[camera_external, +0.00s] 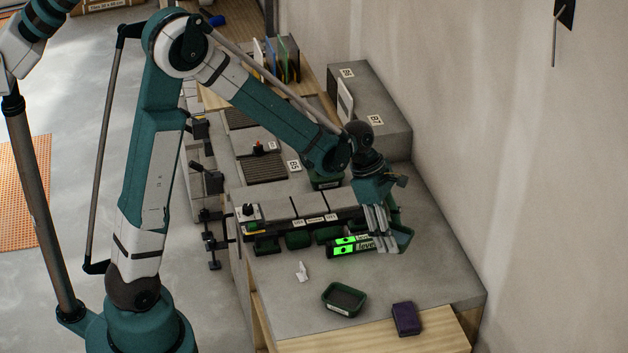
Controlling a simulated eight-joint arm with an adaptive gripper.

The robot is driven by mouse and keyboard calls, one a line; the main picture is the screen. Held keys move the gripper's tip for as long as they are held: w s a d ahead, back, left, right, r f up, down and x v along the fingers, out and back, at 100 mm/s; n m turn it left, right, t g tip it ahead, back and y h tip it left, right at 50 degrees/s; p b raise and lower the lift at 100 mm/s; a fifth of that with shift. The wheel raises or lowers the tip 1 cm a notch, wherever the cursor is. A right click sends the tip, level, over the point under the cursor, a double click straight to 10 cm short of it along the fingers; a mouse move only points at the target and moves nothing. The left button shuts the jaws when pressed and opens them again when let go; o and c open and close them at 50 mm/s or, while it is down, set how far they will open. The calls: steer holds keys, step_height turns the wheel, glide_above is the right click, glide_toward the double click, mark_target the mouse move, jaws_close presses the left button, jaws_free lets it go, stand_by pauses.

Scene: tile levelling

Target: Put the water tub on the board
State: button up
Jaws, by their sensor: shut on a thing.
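My gripper (384,243) is over the right part of the grey worktop, its fingers pointing down. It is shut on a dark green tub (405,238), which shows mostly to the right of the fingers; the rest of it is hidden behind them. I cannot see what is in this tub. Another dark green tub (344,299) with dark contents stands on the worktop nearer the camera. A pale wooden board (375,341) lies along the front edge, at the bottom of the picture.
A small white item (301,271) and a dark purple block (407,319) lie in front. The wall rises at right.

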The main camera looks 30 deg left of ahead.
steer(key=shift+s+d, duration=0.5)
steer(key=shift+d, duration=0.1)
steer(key=shift+f, duration=2.9)
steer(key=shift+f+b, duration=0.35)
steer(key=shift+f, duration=1.75)
steer(key=shift+f, duration=0.15)
steer(key=o, duration=0.9)
steer(key=shift+o, duration=0.4)
